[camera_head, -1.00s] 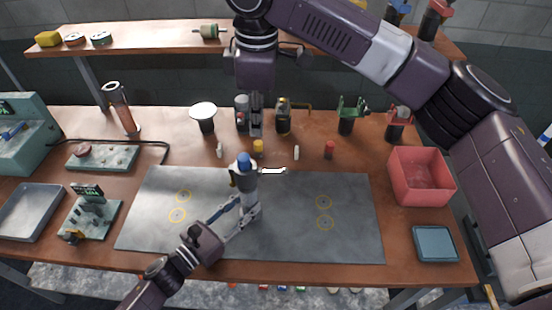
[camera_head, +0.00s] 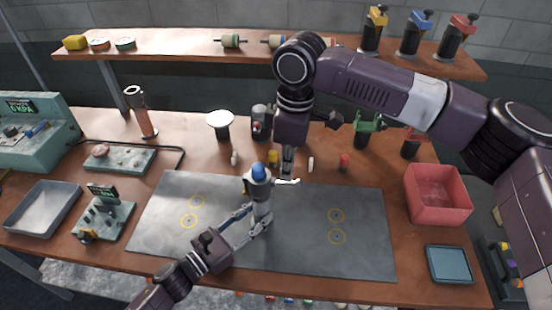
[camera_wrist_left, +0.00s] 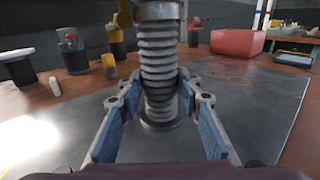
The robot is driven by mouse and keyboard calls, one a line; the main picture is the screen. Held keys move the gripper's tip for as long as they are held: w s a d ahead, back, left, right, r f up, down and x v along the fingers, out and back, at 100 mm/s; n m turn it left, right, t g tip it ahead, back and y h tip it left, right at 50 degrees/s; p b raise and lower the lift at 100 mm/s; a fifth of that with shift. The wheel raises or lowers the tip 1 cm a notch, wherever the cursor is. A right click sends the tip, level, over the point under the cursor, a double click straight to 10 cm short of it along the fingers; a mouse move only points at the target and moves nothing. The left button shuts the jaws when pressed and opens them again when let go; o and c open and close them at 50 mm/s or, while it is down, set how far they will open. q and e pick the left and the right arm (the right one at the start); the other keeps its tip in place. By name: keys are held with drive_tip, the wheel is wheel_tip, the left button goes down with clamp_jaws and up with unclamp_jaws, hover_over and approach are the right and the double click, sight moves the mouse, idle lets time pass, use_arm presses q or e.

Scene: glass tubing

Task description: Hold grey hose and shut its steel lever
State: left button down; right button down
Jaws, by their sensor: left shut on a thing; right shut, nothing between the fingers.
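The grey hose (camera_head: 262,205) stands upright on the dark mat, with a blue cap (camera_head: 259,172) and a brass-coloured collar on top. Its pale steel lever (camera_head: 289,182) sticks out to the right near the top. My left gripper (camera_head: 262,222) is shut on the lower part of the hose. The left wrist view shows the ribbed hose (camera_wrist_left: 158,70) between its blue-padded fingers (camera_wrist_left: 160,103). My right gripper (camera_head: 288,172) is shut and empty, pointing down close by the lever. I cannot tell whether it touches the lever.
The mat (camera_head: 180,245) is otherwise bare, with yellow rings on both sides. Small bottles, a red-capped one (camera_head: 344,162) among them, and clamp stands are behind. A pink bin (camera_head: 438,198) and blue tray (camera_head: 450,265) are at right. A grey tray (camera_head: 42,208) is at left.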

drive_tip(key=shift+d+f, duration=0.1)
drive_tip(key=shift+d, duration=0.35)
